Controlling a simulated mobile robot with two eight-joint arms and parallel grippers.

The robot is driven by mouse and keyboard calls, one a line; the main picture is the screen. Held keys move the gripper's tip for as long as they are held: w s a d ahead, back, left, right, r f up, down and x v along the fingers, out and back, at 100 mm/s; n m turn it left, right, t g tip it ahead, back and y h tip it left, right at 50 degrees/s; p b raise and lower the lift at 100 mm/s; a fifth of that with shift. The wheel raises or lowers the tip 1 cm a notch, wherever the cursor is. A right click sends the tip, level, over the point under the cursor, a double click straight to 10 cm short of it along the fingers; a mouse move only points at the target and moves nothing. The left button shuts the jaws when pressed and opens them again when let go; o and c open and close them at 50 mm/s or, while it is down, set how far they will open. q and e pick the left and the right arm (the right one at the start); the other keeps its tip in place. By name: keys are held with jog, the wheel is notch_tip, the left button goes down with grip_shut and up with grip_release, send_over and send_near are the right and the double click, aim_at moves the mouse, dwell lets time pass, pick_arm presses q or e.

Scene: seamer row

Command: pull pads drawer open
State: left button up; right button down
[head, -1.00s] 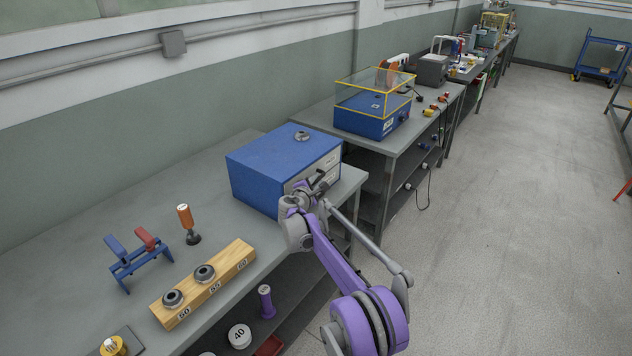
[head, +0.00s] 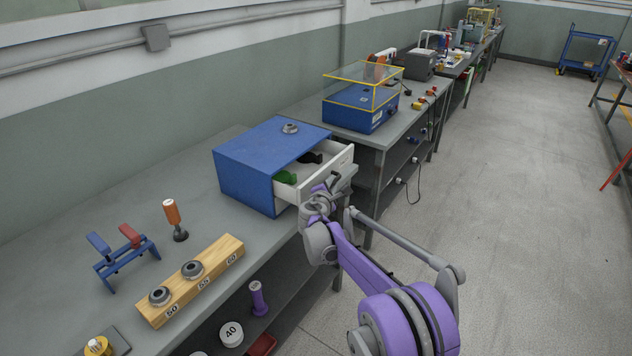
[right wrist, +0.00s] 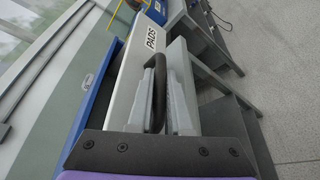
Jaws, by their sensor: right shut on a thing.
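The blue drawer cabinet (head: 243,170) stands on the grey bench. Its white-fronted pads drawer (head: 343,158) is pulled part way out, and a green thing (head: 285,177) and a black thing (head: 310,157) show inside. In the right wrist view the drawer front (right wrist: 127,75) carries the label PADS. My right gripper (head: 334,184) is at the drawer front. In the right wrist view its fingers (right wrist: 160,90) are shut on the black bar handle (right wrist: 156,72). My left gripper is out of view.
A round metal part (head: 290,128) sits on the cabinet top. A wooden block with rings (head: 213,275), an orange-handled tool (head: 172,215) and a blue stand (head: 125,262) are on the near bench. Open floor (head: 480,190) lies to the right.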

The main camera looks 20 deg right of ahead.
jog(key=s+d, duration=0.4)
jog(key=s, duration=0.2)
jog(key=shift+d+b, duration=0.2)
jog(key=shift+b, duration=0.2)
jog(key=c, duration=1.1)
grip_release()
jog(key=v, duration=1)
jog(key=shift+s+a, duration=0.2)
jog(key=shift+s, duration=0.1)
